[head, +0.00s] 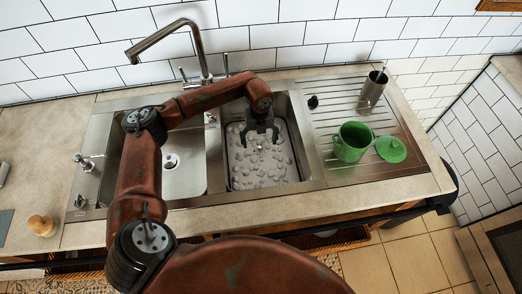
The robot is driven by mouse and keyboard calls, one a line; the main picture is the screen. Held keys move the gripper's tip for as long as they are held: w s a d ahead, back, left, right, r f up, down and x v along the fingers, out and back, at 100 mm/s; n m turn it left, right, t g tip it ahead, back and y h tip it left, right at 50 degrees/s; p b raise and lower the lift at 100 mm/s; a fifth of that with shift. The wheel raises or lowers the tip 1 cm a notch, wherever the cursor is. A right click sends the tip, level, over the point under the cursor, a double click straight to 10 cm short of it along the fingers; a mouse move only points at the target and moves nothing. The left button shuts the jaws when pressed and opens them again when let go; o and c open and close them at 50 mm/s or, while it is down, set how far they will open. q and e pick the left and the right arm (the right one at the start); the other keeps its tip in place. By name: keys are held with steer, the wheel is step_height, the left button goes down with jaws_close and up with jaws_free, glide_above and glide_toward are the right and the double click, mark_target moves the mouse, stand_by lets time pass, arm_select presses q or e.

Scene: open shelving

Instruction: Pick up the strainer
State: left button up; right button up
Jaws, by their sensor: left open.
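My left arm reaches across the sink from the lower left. My left gripper (260,138) is open, pointing down into the right basin (301,172). Below it lies a pale grey surface with rounded spots or holes (262,170), filling most of the basin; I cannot tell whether this is the strainer. A small bright spot shows between or just below the fingertips, too small to make out. The gripper hides part of the basin's far side. I cannot tell whether the fingers touch anything. My right gripper is not in view.
The left basin (185,178) is empty, with a drain (171,162). A tall faucet (200,50) stands behind the basins. On the right drainboard are a green pot (352,143), a green lid (391,149) and a metal cup (373,88). A wooden-topped item (41,225) stands left on the counter.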

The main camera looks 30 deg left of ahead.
mark_target(260, 147)
arm_select(q)
step_height(260, 147, down, 5)
steer(key=shift+w+f+b, duration=0.1)
steer(key=shift+b, duration=0.65)
steer(key=shift+c, duration=0.5)
steer(key=c, duration=0.8)
jaws_close()
